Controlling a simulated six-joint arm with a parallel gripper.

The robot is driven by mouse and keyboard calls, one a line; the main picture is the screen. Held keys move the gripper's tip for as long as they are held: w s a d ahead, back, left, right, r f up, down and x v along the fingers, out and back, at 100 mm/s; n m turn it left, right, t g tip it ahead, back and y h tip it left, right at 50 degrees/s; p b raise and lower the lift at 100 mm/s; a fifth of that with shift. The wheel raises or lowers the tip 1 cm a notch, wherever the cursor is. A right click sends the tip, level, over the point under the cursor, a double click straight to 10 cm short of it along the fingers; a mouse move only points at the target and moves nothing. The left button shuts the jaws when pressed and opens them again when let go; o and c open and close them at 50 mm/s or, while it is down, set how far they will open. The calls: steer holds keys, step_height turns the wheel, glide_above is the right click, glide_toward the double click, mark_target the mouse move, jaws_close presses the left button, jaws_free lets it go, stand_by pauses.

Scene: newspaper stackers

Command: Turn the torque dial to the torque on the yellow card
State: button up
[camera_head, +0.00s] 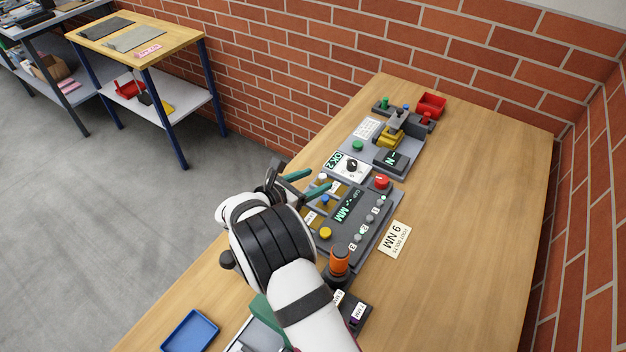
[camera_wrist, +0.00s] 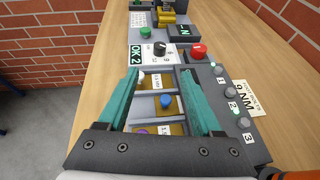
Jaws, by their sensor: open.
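The torque dial is a black knob (camera_head: 352,165) on a white scale plate; it also shows in the wrist view (camera_wrist: 159,48). Its exact setting is too small to read. The pale yellow card (camera_head: 395,240) lies on the table to the right of the grey panel and reads "9 NM"; the wrist view shows it partly, at right (camera_wrist: 247,98). My gripper (camera_head: 308,182) has two teal fingers, open and empty. In the wrist view its fingertips (camera_wrist: 161,74) point toward the dial, with the dial beyond them and no contact visible.
A red button (camera_head: 382,181) stands beside the dial. The grey panel (camera_head: 372,237) holds a display and several numbered buttons. A green "OK 2" display (camera_head: 335,160) adjoins the dial. The table's right side is clear.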

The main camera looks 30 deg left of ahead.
mark_target(351, 164)
steer(key=d+n+y, duration=0.2)
steer(key=d, duration=0.1)
steer(key=d+n+y, duration=0.1)
steer(key=d+y, duration=0.1)
steer(key=shift+w+d+n, duration=0.1)
steer(key=shift+w+n, duration=0.2)
steer(key=shift+n, duration=0.1)
steer(key=x, duration=1.5)
steer(key=shift+w+a, duration=0.2)
steer(key=shift+c, duration=0.2)
jaws_close()
